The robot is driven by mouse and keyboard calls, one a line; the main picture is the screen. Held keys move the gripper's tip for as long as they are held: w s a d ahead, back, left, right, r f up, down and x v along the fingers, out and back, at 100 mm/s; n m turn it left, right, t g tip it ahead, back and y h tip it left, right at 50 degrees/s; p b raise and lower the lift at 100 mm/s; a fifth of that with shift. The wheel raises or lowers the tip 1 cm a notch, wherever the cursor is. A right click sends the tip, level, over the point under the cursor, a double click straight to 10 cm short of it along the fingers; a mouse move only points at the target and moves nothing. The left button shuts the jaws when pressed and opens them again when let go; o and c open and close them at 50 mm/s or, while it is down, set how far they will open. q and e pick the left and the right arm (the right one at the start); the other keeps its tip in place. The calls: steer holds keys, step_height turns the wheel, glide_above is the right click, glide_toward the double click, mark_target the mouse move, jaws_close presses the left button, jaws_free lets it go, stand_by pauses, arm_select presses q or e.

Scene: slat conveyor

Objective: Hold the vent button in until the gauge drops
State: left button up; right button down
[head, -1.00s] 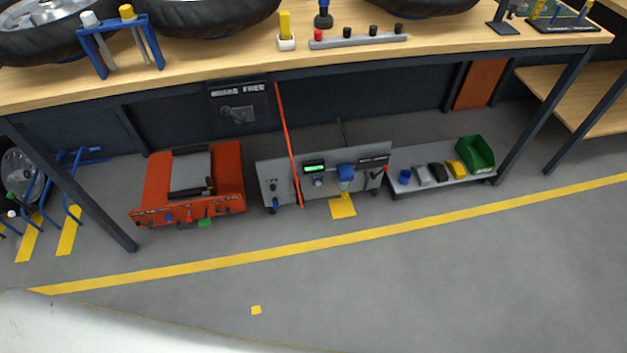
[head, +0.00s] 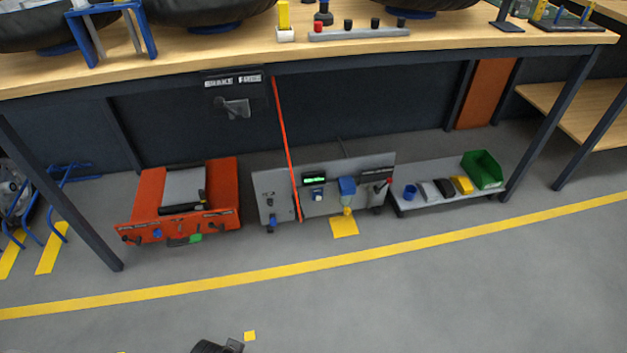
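A grey panel (head: 281,182) stands on the floor under the workbench. It carries a small lit green display (head: 315,180), which may be the gauge; its reading is too small to make out. A small pale round knob or button (head: 318,195) sits just below the display. A blue block (head: 347,186) with a yellowish part below it is to the right. I cannot tell which part is the vent button. A dark piece, probably my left gripper (head: 217,346), shows at the bottom edge, far from the panel; its fingers cannot be made out. My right gripper is not in view.
An orange unit (head: 150,190) stands left, and a low shelf (head: 408,204) with a green bin (head: 484,169) right. Bench legs flank them.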

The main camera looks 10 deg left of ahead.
arm_select(q)
jaws_close()
stand_by(1.6)
